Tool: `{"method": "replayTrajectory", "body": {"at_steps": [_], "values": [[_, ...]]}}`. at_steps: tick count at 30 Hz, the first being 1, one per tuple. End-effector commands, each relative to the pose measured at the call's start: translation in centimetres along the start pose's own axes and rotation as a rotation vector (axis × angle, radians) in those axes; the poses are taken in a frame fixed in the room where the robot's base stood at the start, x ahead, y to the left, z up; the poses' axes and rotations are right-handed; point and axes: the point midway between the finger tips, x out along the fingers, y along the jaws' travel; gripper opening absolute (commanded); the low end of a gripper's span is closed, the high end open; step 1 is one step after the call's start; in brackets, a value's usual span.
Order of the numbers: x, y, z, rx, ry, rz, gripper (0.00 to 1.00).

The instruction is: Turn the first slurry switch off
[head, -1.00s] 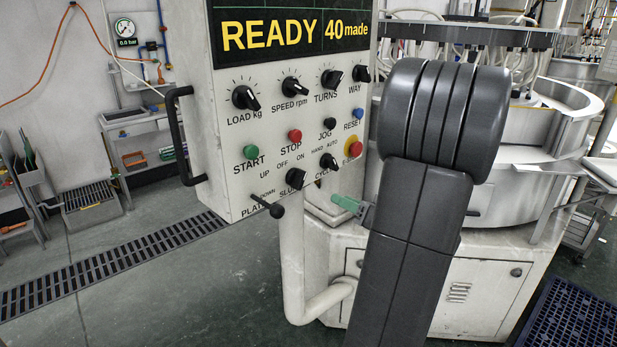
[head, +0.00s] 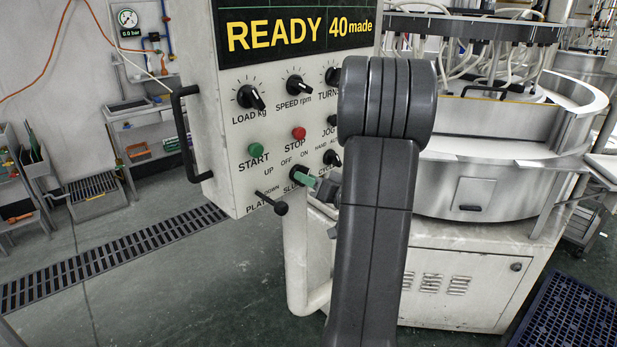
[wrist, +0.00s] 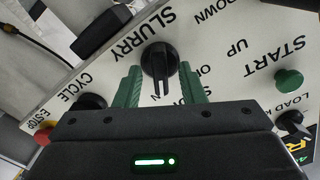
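The slurry switch is a black rotary knob (wrist: 158,62) with a raised bar, on the pale control panel (head: 235,190). In the head view the knob (head: 296,171) is partly covered by my green fingertips. My gripper (wrist: 160,86) is open, with one green finger on each side of the knob and a visible gap to each. In the head view my gripper (head: 309,184) is at the panel's lower part.
The CYCLE knob (wrist: 90,101) is close to one finger. The platen lever (head: 270,203) sticks out below left of the slurry knob. Green START (head: 255,149) and red STOP (head: 299,133) buttons are above. A black handle (head: 185,135) runs along the panel's left edge.

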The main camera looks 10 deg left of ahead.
Motion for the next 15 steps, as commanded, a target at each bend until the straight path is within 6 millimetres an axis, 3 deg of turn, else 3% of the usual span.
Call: {"method": "replayTrajectory", "body": {"at_steps": [11,15], "values": [[0.53,0.00,0.04,0.000,-0.001,0.000,0.36],[0.51,0.00,0.04,0.000,-0.001,0.000,0.09]]}}
